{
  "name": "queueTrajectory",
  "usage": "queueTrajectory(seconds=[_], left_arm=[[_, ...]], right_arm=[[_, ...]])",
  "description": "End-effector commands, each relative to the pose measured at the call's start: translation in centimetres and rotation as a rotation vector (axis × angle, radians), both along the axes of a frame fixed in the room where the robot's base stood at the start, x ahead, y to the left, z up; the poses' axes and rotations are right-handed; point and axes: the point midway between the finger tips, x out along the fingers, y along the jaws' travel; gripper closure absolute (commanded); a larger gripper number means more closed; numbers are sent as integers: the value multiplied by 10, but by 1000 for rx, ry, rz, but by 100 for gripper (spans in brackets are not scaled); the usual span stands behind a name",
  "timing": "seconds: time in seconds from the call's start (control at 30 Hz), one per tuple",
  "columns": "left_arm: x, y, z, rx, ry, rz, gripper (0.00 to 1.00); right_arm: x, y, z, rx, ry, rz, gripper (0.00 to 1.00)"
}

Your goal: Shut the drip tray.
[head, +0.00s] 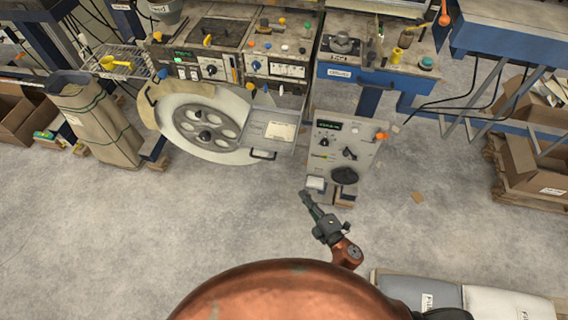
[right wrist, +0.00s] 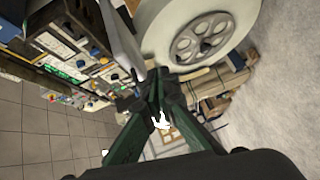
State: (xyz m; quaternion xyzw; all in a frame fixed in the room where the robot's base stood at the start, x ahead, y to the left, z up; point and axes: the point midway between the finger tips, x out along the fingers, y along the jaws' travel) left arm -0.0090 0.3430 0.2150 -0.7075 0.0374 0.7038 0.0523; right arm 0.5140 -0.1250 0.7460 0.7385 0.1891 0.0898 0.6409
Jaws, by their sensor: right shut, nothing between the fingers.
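A flat grey tray-like panel (head: 254,128) with a pale label and a black handle (head: 263,155) stands out from the front of the machine, right of the large wheel. I take it for the drip tray, and it looks open. My right gripper (head: 306,195) is below and right of the handle, apart from it, with its fingers shut and empty. In the right wrist view its dark green fingers (right wrist: 152,88) meet in front of a pale panel edge (right wrist: 122,38), probably the same panel. My left gripper is not in view.
A large pale disc with a spoked wheel (head: 205,133) sits left of the panel. A grey control box (head: 343,137) with knobs stands to its right. Sacks (head: 95,120) stand at the left, cartons (head: 540,165) at the right. The concrete floor in front is mostly clear.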

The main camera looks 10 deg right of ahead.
Motion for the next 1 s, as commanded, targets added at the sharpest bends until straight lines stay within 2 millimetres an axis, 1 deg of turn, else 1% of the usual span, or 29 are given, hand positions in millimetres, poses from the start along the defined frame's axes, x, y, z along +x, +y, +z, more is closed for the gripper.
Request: queueTrajectory(seconds=[0.03,0.1,0.2,0.23,0.37,0.8,0.83,1.0], left_arm=[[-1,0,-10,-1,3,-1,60],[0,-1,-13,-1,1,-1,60],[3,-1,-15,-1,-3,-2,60],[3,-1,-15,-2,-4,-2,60],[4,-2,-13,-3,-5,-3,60],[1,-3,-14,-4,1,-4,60],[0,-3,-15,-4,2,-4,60],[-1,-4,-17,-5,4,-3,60]], right_arm=[[-1,9,15,-34,-57,26,100],[-3,19,37,-71,-120,53,100],[-3,28,54,-99,-164,71,100],[-2,30,56,-103,-169,74,100],[11,37,60,-104,-176,76,100],[90,75,58,-103,-172,73,100],[94,71,57,-105,-171,71,100],[114,64,57,-104,-170,73,100]])
